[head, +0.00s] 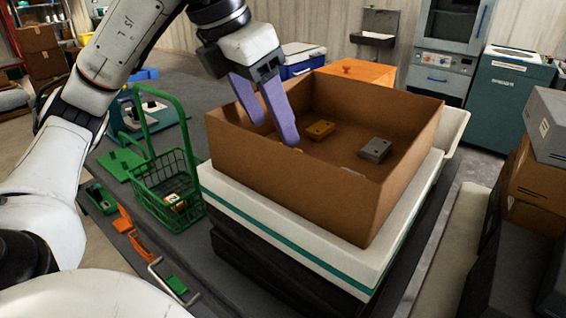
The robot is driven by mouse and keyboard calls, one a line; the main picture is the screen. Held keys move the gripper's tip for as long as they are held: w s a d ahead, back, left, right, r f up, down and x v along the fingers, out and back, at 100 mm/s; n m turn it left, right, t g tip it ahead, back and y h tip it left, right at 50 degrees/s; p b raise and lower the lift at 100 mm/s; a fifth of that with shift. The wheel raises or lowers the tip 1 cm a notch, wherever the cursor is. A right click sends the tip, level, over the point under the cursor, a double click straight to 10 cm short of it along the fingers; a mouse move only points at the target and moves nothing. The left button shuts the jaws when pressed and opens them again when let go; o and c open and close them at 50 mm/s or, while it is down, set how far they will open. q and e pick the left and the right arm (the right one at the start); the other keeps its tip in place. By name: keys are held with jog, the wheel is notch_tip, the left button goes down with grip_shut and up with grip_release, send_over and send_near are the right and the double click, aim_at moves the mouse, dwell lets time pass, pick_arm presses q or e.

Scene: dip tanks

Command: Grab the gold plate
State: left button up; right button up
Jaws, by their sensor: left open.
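A grey plate (375,150) lies to the right in the same box. Another grey piece (352,172) is partly hidden behind the front wall. My right gripper is not in the view.
The box stands on a white slab with a green stripe (300,243). A green wire basket (168,190) stands left of it. Orange and green tools lie at the front left. Stacked boxes (540,185) stand at the right. The box walls surround the plates.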

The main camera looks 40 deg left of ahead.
pick_arm(q)
jog(key=x, duration=0.3)
jog(key=a+x, duration=0.1)
jog(key=x, duration=0.1)
jog(key=shift+s, duration=0.1)
jog(key=shift+w+d+f, duration=0.15)
jog(key=shift+w+f, duration=0.05)
jog(key=shift+f, duration=0.1)
jog(key=shift+c, duration=0.4)
jog(key=c, duration=1.4)
jog(key=shift+r, duration=0.15)
